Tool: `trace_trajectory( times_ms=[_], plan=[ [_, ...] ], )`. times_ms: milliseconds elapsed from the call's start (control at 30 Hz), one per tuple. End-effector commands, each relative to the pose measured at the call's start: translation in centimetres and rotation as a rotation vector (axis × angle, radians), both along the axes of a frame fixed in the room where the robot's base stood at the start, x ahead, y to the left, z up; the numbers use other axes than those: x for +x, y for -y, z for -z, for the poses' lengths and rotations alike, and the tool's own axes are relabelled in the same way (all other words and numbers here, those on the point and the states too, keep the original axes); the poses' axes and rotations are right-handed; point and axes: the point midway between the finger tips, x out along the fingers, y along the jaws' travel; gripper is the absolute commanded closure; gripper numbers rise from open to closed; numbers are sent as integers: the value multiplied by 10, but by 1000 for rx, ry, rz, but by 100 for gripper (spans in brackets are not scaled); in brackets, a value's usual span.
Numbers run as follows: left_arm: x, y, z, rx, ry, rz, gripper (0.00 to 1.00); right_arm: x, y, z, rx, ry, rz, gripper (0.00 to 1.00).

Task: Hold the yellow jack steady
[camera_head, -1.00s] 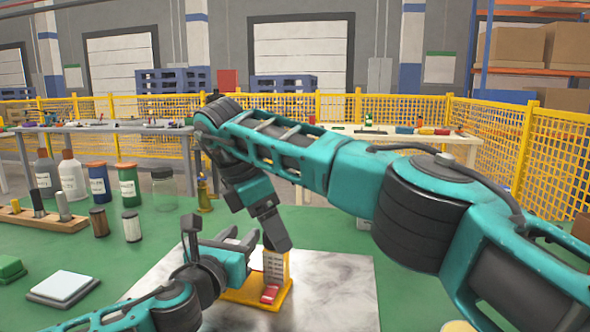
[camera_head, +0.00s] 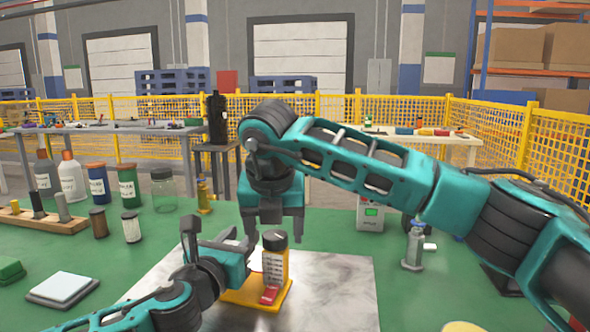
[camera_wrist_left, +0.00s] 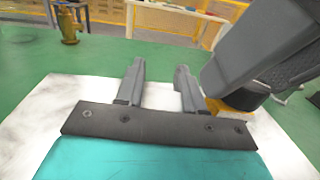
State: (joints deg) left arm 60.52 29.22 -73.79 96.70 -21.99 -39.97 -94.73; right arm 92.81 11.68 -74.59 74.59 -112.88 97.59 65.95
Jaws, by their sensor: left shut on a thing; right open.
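The yellow jack (camera_head: 284,292) stands on the pale marbled plate in the head view. My right gripper (camera_head: 272,232) hangs above the jack, fingers down, open and empty.
The marbled plate (camera_head: 340,290) lies on the green table. Bottles and jars (camera_head: 97,185) and a wooden rack (camera_head: 40,222) stand at left, with a white-topped pad (camera_head: 63,286) in front. A boxy device (camera_head: 370,214) and a grey fitting (camera_head: 413,248) stand at right.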

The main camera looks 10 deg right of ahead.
Motion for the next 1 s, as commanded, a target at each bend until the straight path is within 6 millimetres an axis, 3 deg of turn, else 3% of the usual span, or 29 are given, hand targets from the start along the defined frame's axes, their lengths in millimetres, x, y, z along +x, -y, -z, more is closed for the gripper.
trace_trajectory(
  times_ms=[33,800,1000],
  plan=[
    [1,-4,16,11,-27,-11,100,0,1,2,3,-1,-59,29],
    [1,-4,16,11,-27,-11,100,2,6,2,0,2,-864,29],
    [1,-4,16,10,-27,-11,100,-10,16,-39,-6,7,-864,29]
  ],
)
